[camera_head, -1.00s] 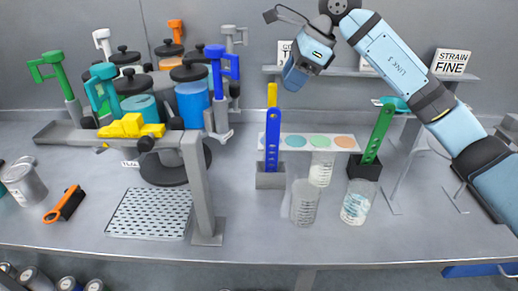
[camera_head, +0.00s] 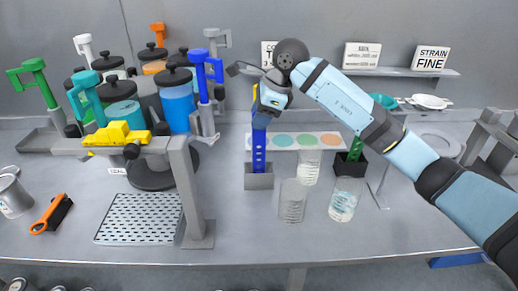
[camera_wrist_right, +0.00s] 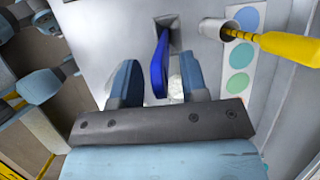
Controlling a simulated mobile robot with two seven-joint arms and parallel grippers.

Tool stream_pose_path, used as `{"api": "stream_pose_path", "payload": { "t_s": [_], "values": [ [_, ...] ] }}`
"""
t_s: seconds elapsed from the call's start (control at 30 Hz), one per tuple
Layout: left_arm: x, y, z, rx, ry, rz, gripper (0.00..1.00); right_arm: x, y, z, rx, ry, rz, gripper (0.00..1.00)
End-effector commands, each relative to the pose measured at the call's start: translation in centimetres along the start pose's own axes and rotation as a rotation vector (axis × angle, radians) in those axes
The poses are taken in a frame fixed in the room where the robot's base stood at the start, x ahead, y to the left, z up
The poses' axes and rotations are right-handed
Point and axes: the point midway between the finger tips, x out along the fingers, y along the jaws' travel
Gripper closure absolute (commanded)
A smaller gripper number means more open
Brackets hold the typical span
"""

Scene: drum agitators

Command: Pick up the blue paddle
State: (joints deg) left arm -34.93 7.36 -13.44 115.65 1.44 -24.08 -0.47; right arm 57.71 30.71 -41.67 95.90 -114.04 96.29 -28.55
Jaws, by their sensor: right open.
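The blue paddle (camera_head: 259,150) stands upright in a grey holder (camera_head: 259,182) near the middle of the bench. My right gripper (camera_head: 264,116) is over the paddle's top end and hides that end in the head view. In the right wrist view the blue paddle (camera_wrist_right: 158,68) lies between the two open fingers of my right gripper (camera_wrist_right: 160,62), with a gap on the right side. My left gripper is not in view.
A yellow paddle (camera_wrist_right: 285,45) stands close behind the blue one. A green paddle (camera_head: 355,149) and clear beakers (camera_head: 292,201) stand to the right and in front. The drum rack with its grey post (camera_head: 190,190) is to the left.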

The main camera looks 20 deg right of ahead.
Motion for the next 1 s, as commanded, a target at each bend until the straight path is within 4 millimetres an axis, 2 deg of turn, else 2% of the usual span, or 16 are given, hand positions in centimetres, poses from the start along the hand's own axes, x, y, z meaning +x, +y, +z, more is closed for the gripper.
{"api": "stream_pose_path", "payload": {
  "t_s": [0.1, 0.37, 0.53, 0.57, 1.0],
  "values": [
    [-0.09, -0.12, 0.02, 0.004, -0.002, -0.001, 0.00, 1.10, 0.00, -0.02, 0.000, 0.000, 0.001, 0.60],
    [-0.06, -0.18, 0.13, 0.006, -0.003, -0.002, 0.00, 1.32, -0.02, -0.02, -0.001, 0.000, -0.001, 0.60],
    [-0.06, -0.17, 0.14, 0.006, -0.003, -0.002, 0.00, 1.30, -0.01, -0.02, -0.001, 0.000, -0.001, 0.99],
    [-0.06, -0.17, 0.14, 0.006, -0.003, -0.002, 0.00, 1.30, -0.01, -0.02, -0.001, 0.000, -0.001, 1.00],
    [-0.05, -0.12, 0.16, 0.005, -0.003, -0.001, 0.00, 0.76, -0.12, 0.19, -0.001, -0.001, -0.002, 1.00]
  ]
}}
